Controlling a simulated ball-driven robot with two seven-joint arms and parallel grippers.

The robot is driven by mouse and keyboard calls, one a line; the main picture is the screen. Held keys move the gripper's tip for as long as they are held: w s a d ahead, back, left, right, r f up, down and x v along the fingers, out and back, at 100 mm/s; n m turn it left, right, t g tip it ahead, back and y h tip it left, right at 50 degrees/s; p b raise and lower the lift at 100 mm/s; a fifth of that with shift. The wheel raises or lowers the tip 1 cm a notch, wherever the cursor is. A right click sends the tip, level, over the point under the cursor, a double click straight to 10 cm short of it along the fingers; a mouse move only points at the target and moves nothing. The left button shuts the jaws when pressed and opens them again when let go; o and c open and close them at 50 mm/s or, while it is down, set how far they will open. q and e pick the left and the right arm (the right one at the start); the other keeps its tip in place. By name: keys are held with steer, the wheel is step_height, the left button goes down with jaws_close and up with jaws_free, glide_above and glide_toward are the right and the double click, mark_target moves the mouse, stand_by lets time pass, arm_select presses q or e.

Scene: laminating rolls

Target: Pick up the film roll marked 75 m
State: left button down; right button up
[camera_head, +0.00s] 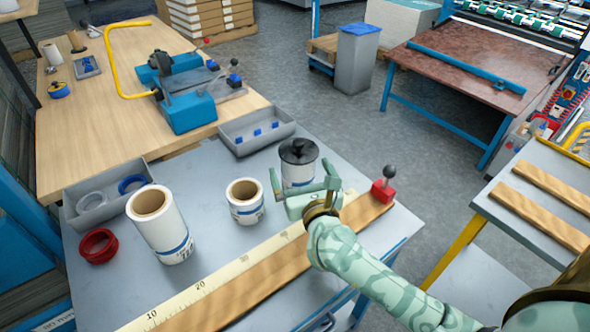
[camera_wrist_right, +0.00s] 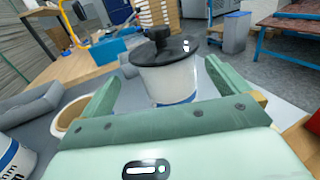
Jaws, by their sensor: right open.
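Three white film rolls stand upright on the grey bench (camera_head: 100,285). A roll with a black knobbed cap (camera_head: 299,172) is just beyond my right gripper (camera_head: 303,177); it also shows in the right wrist view (camera_wrist_right: 168,82). That gripper is open, its fingers pointing toward the capped roll with a finger to each side; I cannot tell whether they touch it. A short roll (camera_head: 246,209) and a taller roll (camera_head: 172,236), both with open cores, stand further left. The length markings are too small or cut off to read. My left gripper is not in view.
A ruler (camera_head: 205,285) and wooden strip (camera_head: 270,283) run along the bench front to a red block with a knobbed lever (camera_head: 383,190). Grey trays (camera_head: 255,133) and red rings (camera_head: 98,246) lie around the rolls. A wooden table (camera_head: 100,120) adjoins behind.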

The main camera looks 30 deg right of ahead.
mark_target(298, 155)
steer(key=shift+w+d, duration=0.3)
steer(key=shift+w, duration=0.25)
steer(key=x, duration=0.1)
steer(key=b+x, duration=0.1)
steer(key=x, duration=0.2)
steer(key=shift+w+d+f, duration=0.25)
steer(key=shift+w, duration=0.05)
steer(key=shift+s+r, duration=0.1)
steer(key=c, duration=1.2)
steer(key=shift+c, duration=0.4)
steer(key=shift+r, duration=0.2)
